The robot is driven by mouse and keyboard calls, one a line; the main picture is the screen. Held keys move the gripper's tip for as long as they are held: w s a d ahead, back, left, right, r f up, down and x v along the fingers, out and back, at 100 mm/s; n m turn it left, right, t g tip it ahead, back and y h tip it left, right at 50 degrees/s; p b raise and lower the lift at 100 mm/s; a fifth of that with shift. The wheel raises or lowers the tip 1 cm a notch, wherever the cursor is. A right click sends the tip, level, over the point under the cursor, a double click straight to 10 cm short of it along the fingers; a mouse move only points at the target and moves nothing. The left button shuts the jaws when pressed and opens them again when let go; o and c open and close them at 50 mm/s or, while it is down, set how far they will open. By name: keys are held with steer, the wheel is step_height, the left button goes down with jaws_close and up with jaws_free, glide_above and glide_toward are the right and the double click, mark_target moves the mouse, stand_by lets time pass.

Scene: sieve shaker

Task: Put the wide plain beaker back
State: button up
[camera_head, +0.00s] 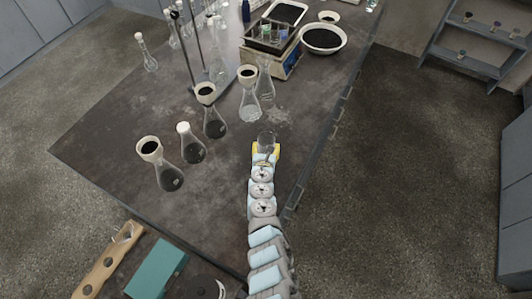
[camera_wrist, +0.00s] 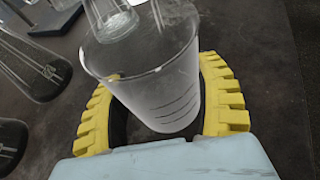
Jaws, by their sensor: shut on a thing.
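The wide plain beaker (camera_wrist: 155,80) is clear glass with graduation lines, seen close up in the wrist view. It sits between the two yellow fingers of my gripper (camera_wrist: 165,105), which are shut around it. In the head view the beaker (camera_head: 267,139) shows small at the tip of my gripper (camera_head: 265,153), near the right part of the dark bench (camera_head: 230,185). Whether its base touches the bench or hangs above it, I cannot tell.
Flasks with dark contents (camera_head: 213,122), (camera_head: 191,145) and (camera_head: 168,176) stand left of my gripper. Two clear flasks (camera_head: 249,103), (camera_head: 265,82) stand just beyond it. A white bowl of dark grains (camera_head: 323,39) is farther back.

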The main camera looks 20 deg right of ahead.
mark_target(266, 152)
steer(key=shift+w+f+b, duration=0.1)
steer(key=shift+f+b, duration=1.15)
steer(key=shift+f, duration=0.45)
steer(key=shift+f, duration=0.2)
steer(key=o, duration=1.3)
steer(key=shift+c, duration=0.2)
steer(key=shift+r, duration=0.1)
